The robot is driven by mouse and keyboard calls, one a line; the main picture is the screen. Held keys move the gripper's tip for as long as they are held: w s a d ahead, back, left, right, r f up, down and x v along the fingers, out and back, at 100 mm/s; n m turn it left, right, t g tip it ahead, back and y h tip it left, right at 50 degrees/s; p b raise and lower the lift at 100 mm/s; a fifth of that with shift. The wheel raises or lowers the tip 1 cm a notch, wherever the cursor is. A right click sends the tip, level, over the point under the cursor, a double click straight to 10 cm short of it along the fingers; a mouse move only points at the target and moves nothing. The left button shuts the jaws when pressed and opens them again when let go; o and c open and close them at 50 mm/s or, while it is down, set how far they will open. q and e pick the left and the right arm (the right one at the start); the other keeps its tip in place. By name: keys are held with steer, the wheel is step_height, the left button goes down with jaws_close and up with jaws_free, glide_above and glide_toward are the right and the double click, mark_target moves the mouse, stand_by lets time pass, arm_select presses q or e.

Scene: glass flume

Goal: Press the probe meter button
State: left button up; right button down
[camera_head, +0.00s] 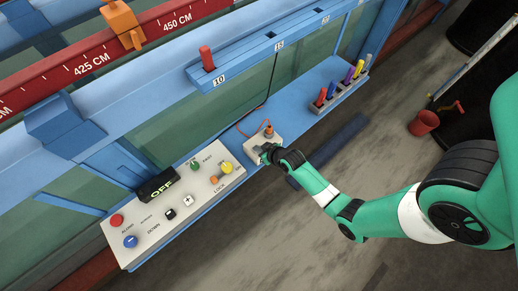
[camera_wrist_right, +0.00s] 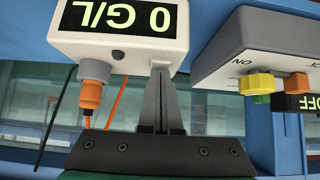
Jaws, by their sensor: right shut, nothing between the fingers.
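The probe meter is a small white box (camera_head: 256,146) on the blue ledge in the head view. In the right wrist view the probe meter (camera_wrist_right: 185,47) is upside down and its lit display reads 0 G/L. An orange connector (camera_wrist_right: 92,92) with an orange cable plugs into it. My right gripper (camera_head: 266,151) is shut and empty at the meter's near side. In the wrist view its fingertips (camera_wrist_right: 160,70) overlap the meter's edge beside the display; I cannot tell whether they touch. My left gripper is out of view.
A control panel (camera_head: 190,212) with coloured knobs and an OFF display stands left of the meter; it also shows close by in the wrist view (camera_wrist_right: 225,65). A rack of coloured probes (camera_head: 340,88) is on the ledge to the right.

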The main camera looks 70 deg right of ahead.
steer(key=shift+s+a+f, duration=0.15)
steer(key=shift+s+f, duration=0.05)
steer(key=shift+f, duration=0.3)
steer(key=shift+r, duration=0.1)
steer(key=shift+r+p, duration=0.35)
steer(key=shift+p, duration=0.1)
step_height(320, 180, up, 5)
steer(key=p, duration=0.4)
steer(key=shift+s+f, duration=0.1)
steer(key=shift+s, duration=0.05)
steer(key=p+v, duration=0.1)
steer(key=v, duration=0.7)
steer(key=shift+s+a+r, duration=0.15)
steer(key=shift+s+r, duration=0.1)
